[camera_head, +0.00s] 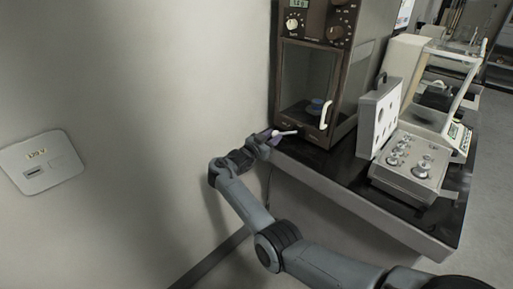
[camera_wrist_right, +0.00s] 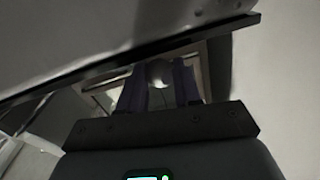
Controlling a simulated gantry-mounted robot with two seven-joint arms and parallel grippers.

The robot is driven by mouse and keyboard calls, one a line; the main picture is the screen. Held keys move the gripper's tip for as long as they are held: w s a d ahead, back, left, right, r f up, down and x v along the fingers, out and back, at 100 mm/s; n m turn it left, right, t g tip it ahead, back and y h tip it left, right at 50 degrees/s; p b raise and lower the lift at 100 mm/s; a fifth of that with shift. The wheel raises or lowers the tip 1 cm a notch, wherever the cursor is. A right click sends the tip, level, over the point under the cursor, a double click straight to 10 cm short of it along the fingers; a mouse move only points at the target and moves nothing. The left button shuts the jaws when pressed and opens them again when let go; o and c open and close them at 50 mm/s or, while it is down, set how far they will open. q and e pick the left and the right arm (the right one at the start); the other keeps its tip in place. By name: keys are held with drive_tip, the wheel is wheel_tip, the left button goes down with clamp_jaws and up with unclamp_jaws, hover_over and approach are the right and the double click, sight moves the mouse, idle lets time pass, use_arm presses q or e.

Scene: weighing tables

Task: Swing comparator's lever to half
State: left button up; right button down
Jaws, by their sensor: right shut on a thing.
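The comparator (camera_head: 356,70) is a tall brown cabinet with dials on top and a glazed front, standing at the table's far left corner. Its pale lever (camera_head: 287,132) sticks out low at the front left, below the glass door. My right gripper (camera_head: 271,136) is at the lever's end, with its purple fingers shut on it. In the right wrist view the lever's round pale knob (camera_wrist_right: 159,73) sits between the purple fingers of the right gripper (camera_wrist_right: 158,92). The lever's pivot is too small to make out. My left gripper is not in view.
The dark table (camera_head: 322,169) has a bare front strip. The wall (camera_head: 140,110) is close on the left and carries a socket plate (camera_head: 40,163).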

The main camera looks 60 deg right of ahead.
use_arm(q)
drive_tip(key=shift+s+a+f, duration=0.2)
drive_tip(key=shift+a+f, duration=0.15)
use_arm(e)
drive_tip(key=shift+w, duration=0.1)
drive_tip(key=c, duration=0.8)
unclamp_jaws()
drive_tip(key=shift+d, duration=0.15)
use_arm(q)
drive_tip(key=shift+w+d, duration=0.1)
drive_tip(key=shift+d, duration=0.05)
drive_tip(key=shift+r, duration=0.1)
use_arm(e)
drive_tip(key=shift+w+a+r, duration=0.1)
drive_tip(key=shift+a, duration=0.55)
use_arm(q)
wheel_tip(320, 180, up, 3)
drive_tip(key=p, duration=0.3)
use_arm(e)
drive_tip(key=a, duration=0.6)
drive_tip(key=w+a, duration=0.1)
drive_tip(key=a, duration=0.2)
drive_tip(key=shift+a, duration=0.25)
